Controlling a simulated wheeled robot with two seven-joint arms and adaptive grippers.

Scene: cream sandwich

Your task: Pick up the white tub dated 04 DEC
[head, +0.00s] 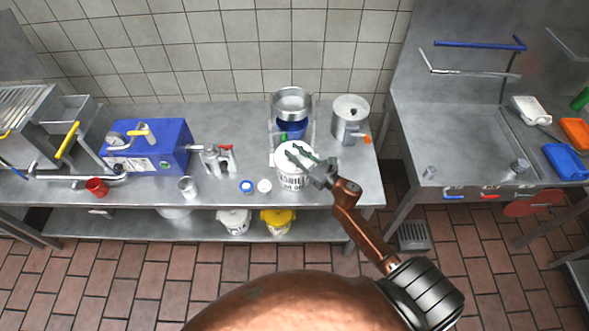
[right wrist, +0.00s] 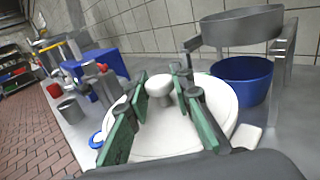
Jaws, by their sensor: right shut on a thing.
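A white tub (head: 292,182) with dark lettering on its side stands on the steel table in the head view; I cannot read its date. Its round white lid (right wrist: 210,105) with a white knob (right wrist: 160,88) fills the middle of the right wrist view. My right gripper (head: 297,152) reaches over the lid from the right, and its green fingers (right wrist: 160,80) are shut on the knob. The tub looks upright, and I cannot tell whether it touches the table. Another white tub (head: 234,222) sits on the lower shelf. My left gripper is not in view.
A steel sieve (head: 292,102) on a stand over a blue container (right wrist: 243,80) is close behind the tub. A steel pot (head: 350,118) stands to the right. A blue box (head: 150,150) and a yellow-lidded tub (head: 278,220) are left and below. The front right tabletop is clear.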

